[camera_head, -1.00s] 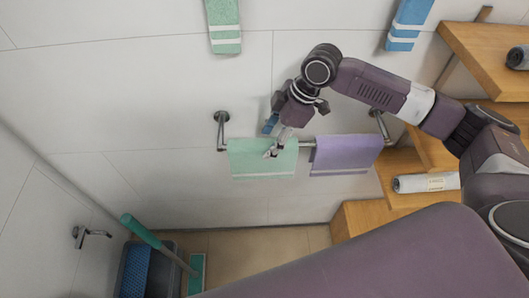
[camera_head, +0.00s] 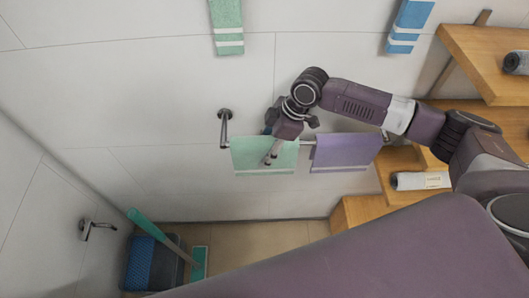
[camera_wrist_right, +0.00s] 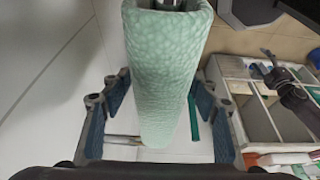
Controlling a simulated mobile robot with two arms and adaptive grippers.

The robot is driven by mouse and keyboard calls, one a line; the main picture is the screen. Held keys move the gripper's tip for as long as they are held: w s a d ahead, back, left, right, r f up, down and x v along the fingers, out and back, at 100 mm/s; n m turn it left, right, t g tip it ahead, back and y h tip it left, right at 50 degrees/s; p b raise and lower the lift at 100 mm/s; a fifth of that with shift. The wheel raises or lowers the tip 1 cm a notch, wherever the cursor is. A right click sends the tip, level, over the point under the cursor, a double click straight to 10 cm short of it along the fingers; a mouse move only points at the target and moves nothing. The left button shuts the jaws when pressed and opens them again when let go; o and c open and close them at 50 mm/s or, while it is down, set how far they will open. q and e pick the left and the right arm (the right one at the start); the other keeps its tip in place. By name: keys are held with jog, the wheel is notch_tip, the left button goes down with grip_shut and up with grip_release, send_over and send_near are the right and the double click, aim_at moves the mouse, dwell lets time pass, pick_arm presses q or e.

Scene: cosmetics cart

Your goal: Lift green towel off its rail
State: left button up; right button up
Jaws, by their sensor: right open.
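The green towel (camera_head: 248,163) with pale stripes hangs over the left part of the metal rail (camera_head: 306,143) on the wall. My right gripper (camera_head: 269,160) is at the towel in the head view, its fingers pointing down and overlapping the towel's right half. In the right wrist view the fingers (camera_wrist_right: 157,120) are apart, one on each side of the folded green towel (camera_wrist_right: 165,75), with gaps beside it. The rail's end shows inside the towel's fold. Whether a finger touches the cloth I cannot tell. My left gripper is not in view.
A purple towel (camera_head: 343,153) hangs on the same rail just to the right. Another green towel (camera_head: 227,22) and a blue towel (camera_head: 408,25) hang higher up. Wooden shelves (camera_head: 480,55) stand at the right. A bin (camera_head: 150,262) and a green-handled mop stand at lower left.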

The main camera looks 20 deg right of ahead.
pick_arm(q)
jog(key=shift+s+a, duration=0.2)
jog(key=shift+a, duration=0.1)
pick_arm(e)
jog(key=shift+f, duration=0.1)
jog(key=c, duration=1.4)
jog(key=shift+o, duration=0.2)
jog(key=shift+w+r, duration=0.1)
jog(key=shift+r, duration=0.5)
pick_arm(q)
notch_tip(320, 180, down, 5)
jog(key=b, duration=0.4)
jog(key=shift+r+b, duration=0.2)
jog(key=shift+b, duration=0.1)
pick_arm(e)
notch_tip(320, 180, up, 19)
jog(key=shift+r, duration=0.2)
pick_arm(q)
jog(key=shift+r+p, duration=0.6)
